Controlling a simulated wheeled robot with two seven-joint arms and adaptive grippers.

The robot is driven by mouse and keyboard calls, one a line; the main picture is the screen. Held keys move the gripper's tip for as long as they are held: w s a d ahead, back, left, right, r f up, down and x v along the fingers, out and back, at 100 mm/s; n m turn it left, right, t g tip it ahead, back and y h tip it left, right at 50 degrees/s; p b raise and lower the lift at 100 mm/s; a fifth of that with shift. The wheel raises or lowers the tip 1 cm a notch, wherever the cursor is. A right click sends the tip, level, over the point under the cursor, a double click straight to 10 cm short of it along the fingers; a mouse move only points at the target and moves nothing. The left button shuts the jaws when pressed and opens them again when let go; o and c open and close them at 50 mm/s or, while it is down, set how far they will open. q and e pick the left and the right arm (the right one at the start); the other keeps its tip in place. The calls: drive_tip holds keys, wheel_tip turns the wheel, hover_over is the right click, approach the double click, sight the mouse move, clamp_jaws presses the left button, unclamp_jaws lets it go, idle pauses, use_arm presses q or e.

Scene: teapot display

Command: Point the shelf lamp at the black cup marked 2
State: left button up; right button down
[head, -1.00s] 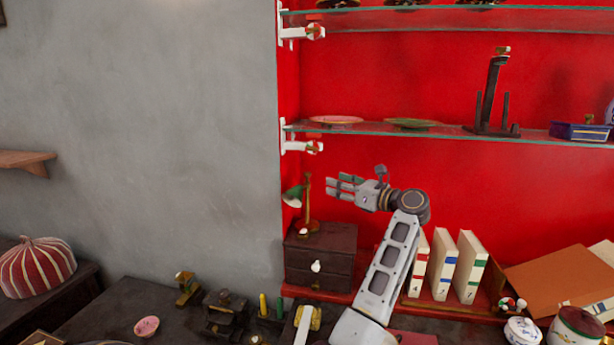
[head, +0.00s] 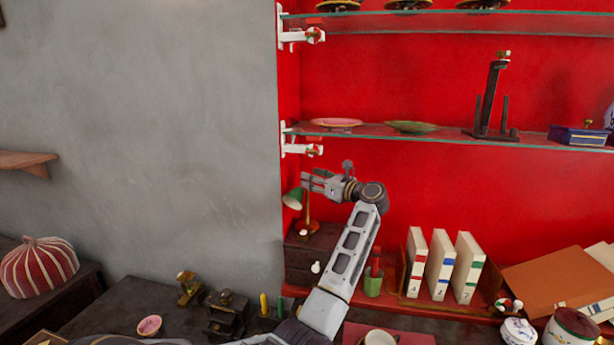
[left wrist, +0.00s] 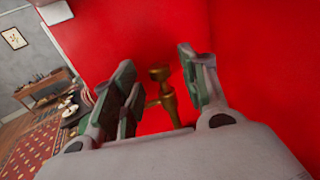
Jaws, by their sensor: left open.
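The shelf lamp has a green shade (head: 293,199) and a brass stand (head: 308,214). It stands on a dark small drawer chest (head: 307,262) by the wall corner. The shade hangs to the left. My left gripper (head: 307,182) is open at the lamp's top, level with or just above the shade. In the left wrist view, the lamp's brass top (left wrist: 160,74) shows between the open fingers (left wrist: 158,95); I cannot tell whether they touch it. No black cup marked 2 can be made out. My right gripper is not in view.
A glass shelf (head: 455,137) with plates runs above my gripper. White books (head: 440,264) and a green holder (head: 373,284) stand right of the chest. Small dark items (head: 226,312) stand on the lower left table. The grey wall (head: 150,130) is bare.

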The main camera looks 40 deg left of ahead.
use_arm(q)
drive_tip(key=shift+a, duration=1.55)
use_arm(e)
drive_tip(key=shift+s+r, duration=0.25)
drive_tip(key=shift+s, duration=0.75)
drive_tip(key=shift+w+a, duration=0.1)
use_arm(q)
drive_tip(key=shift+c, duration=0.4)
clamp_jaws()
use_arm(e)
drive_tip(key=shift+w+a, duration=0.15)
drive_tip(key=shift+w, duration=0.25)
